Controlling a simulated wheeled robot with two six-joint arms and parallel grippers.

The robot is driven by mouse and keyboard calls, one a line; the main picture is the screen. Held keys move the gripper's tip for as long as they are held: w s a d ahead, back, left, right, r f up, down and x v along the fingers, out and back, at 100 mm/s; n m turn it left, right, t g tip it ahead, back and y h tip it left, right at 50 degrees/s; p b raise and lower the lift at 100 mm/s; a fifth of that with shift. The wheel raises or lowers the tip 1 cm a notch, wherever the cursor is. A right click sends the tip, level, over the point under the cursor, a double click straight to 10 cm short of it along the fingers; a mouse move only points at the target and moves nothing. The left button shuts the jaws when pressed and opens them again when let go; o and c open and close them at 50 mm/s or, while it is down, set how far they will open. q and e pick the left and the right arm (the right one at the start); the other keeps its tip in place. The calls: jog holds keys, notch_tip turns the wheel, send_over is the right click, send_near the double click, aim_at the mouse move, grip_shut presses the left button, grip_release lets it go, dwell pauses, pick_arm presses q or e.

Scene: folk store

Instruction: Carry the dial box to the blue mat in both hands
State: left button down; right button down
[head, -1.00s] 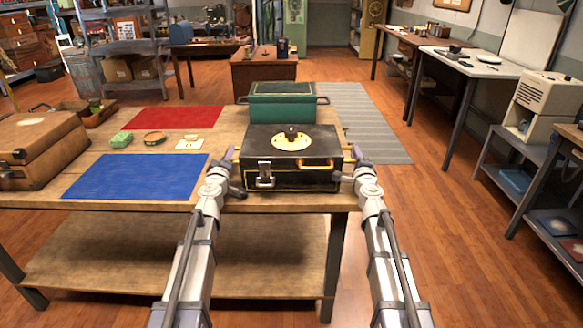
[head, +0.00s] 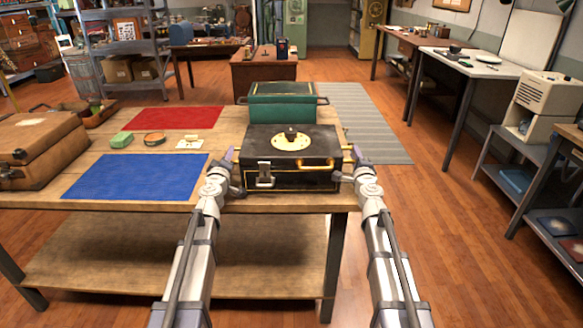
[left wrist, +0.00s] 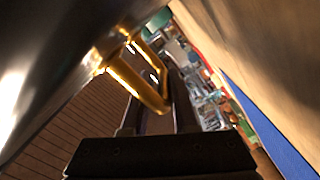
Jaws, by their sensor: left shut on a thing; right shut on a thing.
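The dial box (head: 290,172) is a black case with a round cream dial on its lid, at the right end of the wooden table. My left gripper (head: 230,155) is at its left side and my right gripper (head: 353,152) at its right side, both shut on it. In the left wrist view a brass side handle (left wrist: 138,82) of the box reaches between my left gripper's fingers (left wrist: 160,115). The blue mat (head: 137,177) lies flat and bare on the table, left of the box. Whether the box touches the tabletop is hard to tell.
A green box (head: 283,103) stands just behind the dial box. A red mat (head: 175,117), a green block (head: 121,140), a round tin (head: 154,138) and a small card (head: 190,144) lie behind the blue mat. A brown case (head: 38,150) stands at the left.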

pick_arm(q)
jog(key=shift+s+a+p, duration=0.2)
jog(key=shift+a+p, duration=0.05)
jog(key=shift+p, duration=0.05)
pick_arm(e)
jog(key=shift+d+r, duration=0.1)
jog(key=shift+d, duration=0.1)
